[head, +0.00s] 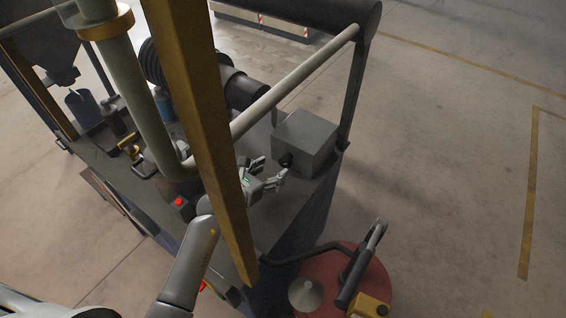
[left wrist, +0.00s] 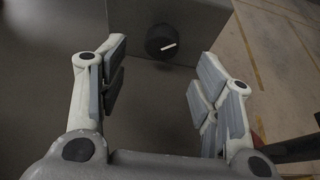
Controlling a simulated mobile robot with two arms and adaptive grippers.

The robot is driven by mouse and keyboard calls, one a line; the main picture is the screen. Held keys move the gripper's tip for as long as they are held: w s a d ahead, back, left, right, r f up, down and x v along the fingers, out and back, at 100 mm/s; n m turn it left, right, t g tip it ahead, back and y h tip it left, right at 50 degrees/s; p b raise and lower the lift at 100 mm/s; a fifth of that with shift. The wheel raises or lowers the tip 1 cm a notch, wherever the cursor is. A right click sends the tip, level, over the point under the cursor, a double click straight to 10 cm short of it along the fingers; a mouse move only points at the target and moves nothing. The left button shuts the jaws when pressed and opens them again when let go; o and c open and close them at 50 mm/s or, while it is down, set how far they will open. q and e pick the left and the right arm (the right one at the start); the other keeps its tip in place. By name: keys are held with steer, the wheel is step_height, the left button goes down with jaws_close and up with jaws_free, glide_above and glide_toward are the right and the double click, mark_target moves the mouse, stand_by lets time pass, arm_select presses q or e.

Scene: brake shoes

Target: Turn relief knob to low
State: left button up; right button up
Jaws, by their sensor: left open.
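The relief knob (head: 286,160) is a small black round knob on the front face of a grey box (head: 305,141) on the machine's deck. In the left wrist view the knob (left wrist: 162,41) shows a white pointer line that runs nearly level, its right end a little higher. My left gripper (head: 271,174) is open and empty, just in front of the box. In the left wrist view its fingers (left wrist: 160,95) stand wide apart, with the knob beyond the tips and between them, not touched. No labels around the knob can be read. My right gripper is not in view.
A yellow-brown post (head: 205,120) passes in front of my left arm and partly hides the gripper's base. A pale rail (head: 295,80) slants above the deck. A red button (head: 180,201) sits left of the post. A red round drum (head: 345,285) stands at lower right.

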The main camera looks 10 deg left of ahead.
mark_target(283, 164)
arm_select(q)
steer(key=x, duration=0.5)
steer(key=shift+w+d+f, duration=0.1)
steer(key=shift+w+d, duration=0.1)
steer(key=shift+w, duration=0.1)
steer(key=shift+w+d+f, duration=0.25)
steer(key=shift+w, duration=0.3)
steer(key=shift+c, duration=0.8)
steer(key=c, duration=0.8)
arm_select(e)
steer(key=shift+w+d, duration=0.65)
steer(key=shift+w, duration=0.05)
arm_select(q)
steer(key=shift+c, duration=0.2)
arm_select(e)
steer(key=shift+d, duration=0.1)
